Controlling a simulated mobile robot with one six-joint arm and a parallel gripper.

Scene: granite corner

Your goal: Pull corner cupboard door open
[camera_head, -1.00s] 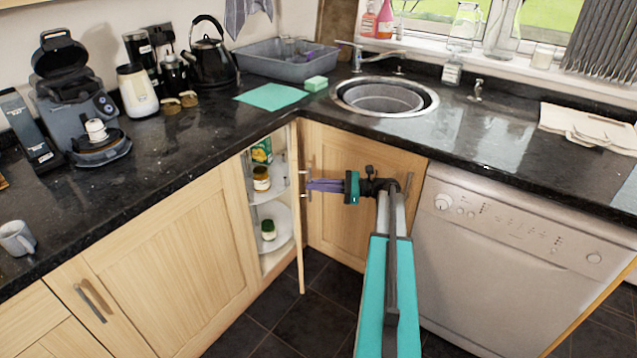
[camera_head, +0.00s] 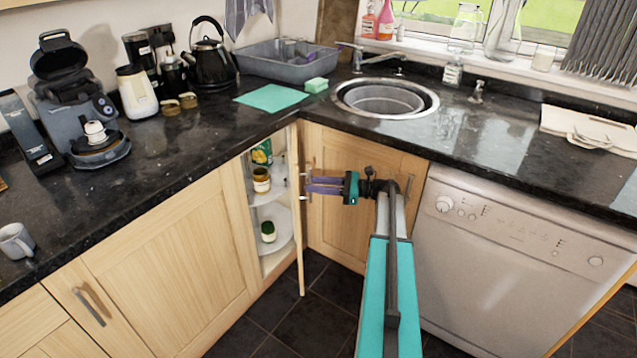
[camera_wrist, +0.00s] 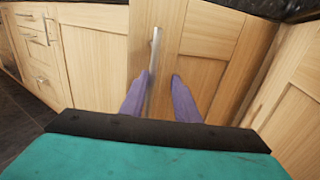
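The corner cupboard door (camera_head: 300,245) stands open, seen nearly edge-on in the head view. Its upright metal bar handle (camera_head: 306,186) is on the side facing my gripper. My gripper (camera_head: 312,185) points left at the handle, its purple fingers level with it. In the wrist view the fingers (camera_wrist: 158,84) are apart, with the handle (camera_wrist: 154,55) between them, closer to the left finger. Whether a finger touches the handle is not clear. Inside the opening, shelves (camera_head: 275,216) hold jars and a tin.
A wooden front panel (camera_head: 345,230) lies behind my gripper, with a dishwasher (camera_head: 510,265) on the right. The dark worktop (camera_head: 200,150) overhangs above. Dark floor tiles (camera_head: 290,325) are clear below the door.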

